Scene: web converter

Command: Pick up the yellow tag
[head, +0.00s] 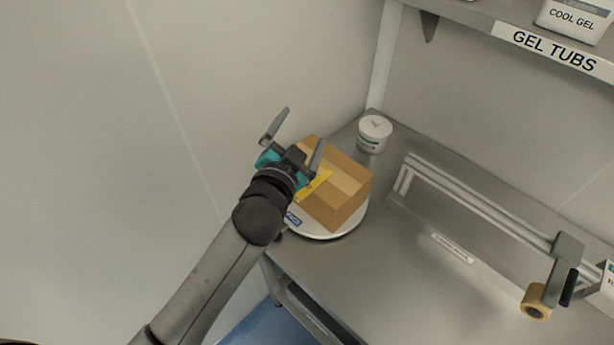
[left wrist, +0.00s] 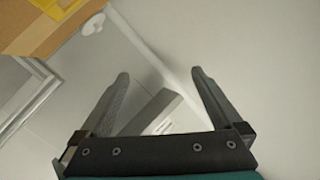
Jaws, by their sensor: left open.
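The yellow tag (head: 314,185) lies as a flat strip against the cardboard box (head: 347,192), on the side near my gripper. The tag also shows at the top left edge of the left wrist view (left wrist: 58,5), with the box (left wrist: 28,30) around it. My left gripper (head: 298,130) is open and empty, in front of the box to its upper left in the head view. Its fingers (left wrist: 160,85) point past the box toward the wall, with nothing between them. My right gripper is not in view.
The box sits on a round white plate (head: 322,233) on a steel table (head: 400,275). A white tub (head: 374,134) stands behind the box. A metal rail (head: 475,205) with a tape roll (head: 536,303) lies right. A shelf labelled GEL TUBS (head: 556,50) hangs above.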

